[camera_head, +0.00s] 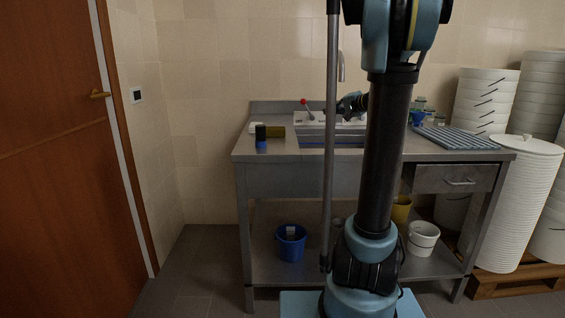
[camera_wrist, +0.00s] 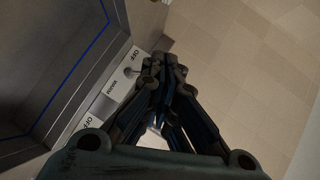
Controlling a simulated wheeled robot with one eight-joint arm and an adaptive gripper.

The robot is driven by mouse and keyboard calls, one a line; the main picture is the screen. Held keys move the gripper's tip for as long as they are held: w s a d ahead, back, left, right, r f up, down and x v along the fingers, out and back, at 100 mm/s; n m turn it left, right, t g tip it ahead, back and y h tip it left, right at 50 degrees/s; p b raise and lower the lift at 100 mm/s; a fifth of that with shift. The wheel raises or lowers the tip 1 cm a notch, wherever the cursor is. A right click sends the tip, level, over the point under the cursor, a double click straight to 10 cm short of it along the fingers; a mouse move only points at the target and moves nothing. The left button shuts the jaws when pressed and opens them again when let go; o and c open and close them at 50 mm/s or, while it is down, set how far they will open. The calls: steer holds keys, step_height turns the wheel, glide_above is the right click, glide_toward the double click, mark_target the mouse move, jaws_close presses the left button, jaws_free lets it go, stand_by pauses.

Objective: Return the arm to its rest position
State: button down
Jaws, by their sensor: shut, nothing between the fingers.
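My arm stands in the middle of the head view, in front of a steel sink bench. My gripper (camera_head: 350,104) shows at the back of the bench, partly hidden behind my own arm. In the wrist view my gripper (camera_wrist: 165,62) has its fingers together with nothing between them. A white panel (camera_wrist: 119,87) with OFF labels lies to the left of the fingers. A small lever (camera_wrist: 130,72) stands on it, close beside the fingertips; I cannot tell whether they touch. In the head view a red-tipped lever (camera_head: 307,109) stands left of my gripper.
The steel bench (camera_head: 275,180) holds a dark blue bottle (camera_head: 261,138), a sponge-like block (camera_head: 275,131) and a striped cloth or mat (camera_head: 455,138). A tap (camera_head: 341,66) rises behind. A blue bucket (camera_head: 291,243) sits below. White stacks (camera_head: 520,200) stand right, a door (camera_head: 55,150) left.

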steer(key=s+a+f+g, duration=0.1)
steer(key=s+a+f, duration=0.1)
steer(key=s, duration=0.1)
steer(key=s+a+f+n+g, duration=0.1)
steer(key=s, duration=0.2)
steer(key=s+a+f+n+g+h, duration=0.1)
steer(key=s+a+f, duration=0.1)
steer(key=s, duration=0.1)
steer(key=shift+s+a+f, duration=0.3)
steer(key=shift+s+f, duration=0.05)
steer(key=s+d+f+n+g+h, duration=0.1)
steer(key=s+f+n+g+h, duration=0.1)
steer(key=s+f, duration=0.5)
steer(key=s+d+f+n+g+h, duration=0.1)
steer(key=s+d+f+g+h, duration=0.1)
steer(key=s+f, duration=0.6)
steer(key=s+d+f+n+g+h, duration=0.1)
steer(key=s+f+h, duration=0.3)
steer(key=s, duration=1.3)
step_height(320, 180, down, 4)
steer(key=shift+s+d+f+n+g, duration=0.1)
steer(key=shift+s+d+n+g, duration=0.2)
steer(key=shift+n+g, duration=0.45)
